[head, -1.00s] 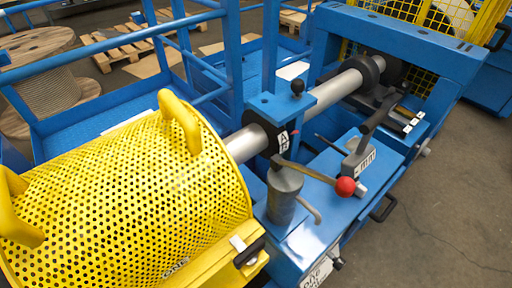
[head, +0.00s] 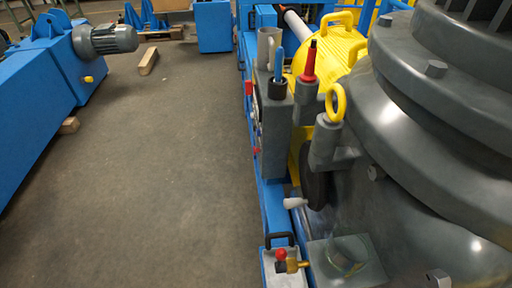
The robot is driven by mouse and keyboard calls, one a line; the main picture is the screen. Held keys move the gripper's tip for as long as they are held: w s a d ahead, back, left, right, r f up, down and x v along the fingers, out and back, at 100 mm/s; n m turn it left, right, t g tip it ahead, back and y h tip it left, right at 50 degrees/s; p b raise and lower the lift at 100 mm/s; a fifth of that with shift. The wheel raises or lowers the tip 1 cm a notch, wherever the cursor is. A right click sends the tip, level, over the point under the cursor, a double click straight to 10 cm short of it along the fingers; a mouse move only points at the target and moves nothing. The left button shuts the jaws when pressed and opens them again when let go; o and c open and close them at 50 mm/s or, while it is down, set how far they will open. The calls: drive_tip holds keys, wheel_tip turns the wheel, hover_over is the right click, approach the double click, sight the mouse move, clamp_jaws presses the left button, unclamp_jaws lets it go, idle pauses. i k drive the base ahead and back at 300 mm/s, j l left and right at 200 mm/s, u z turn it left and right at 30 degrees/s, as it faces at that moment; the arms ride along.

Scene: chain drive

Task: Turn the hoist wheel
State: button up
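A dark wheel-like disc (head: 318,188) shows nearly edge-on at the centre right of the head view, against the large grey housing. A pale handle or knob (head: 295,202) sticks out to its left. I cannot tell for sure whether this is the hoist wheel; its face is turned away and partly hidden by grey parts. My gripper is not in view.
The large grey bolted housing (head: 410,150) fills the right side. A grey box (head: 276,135) with upright coloured tools, a yellow ring (head: 335,103) and a yellow guard (head: 332,52) stand nearby. A red-knobbed valve (head: 281,256) is low. Open floor (head: 165,150) lies left, before a blue machine (head: 35,125).

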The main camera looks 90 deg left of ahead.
sight(315, 186)
drive_tip(key=u, duration=1.7)
drive_tip(key=j+z, duration=0.15)
drive_tip(key=j, duration=0.3)
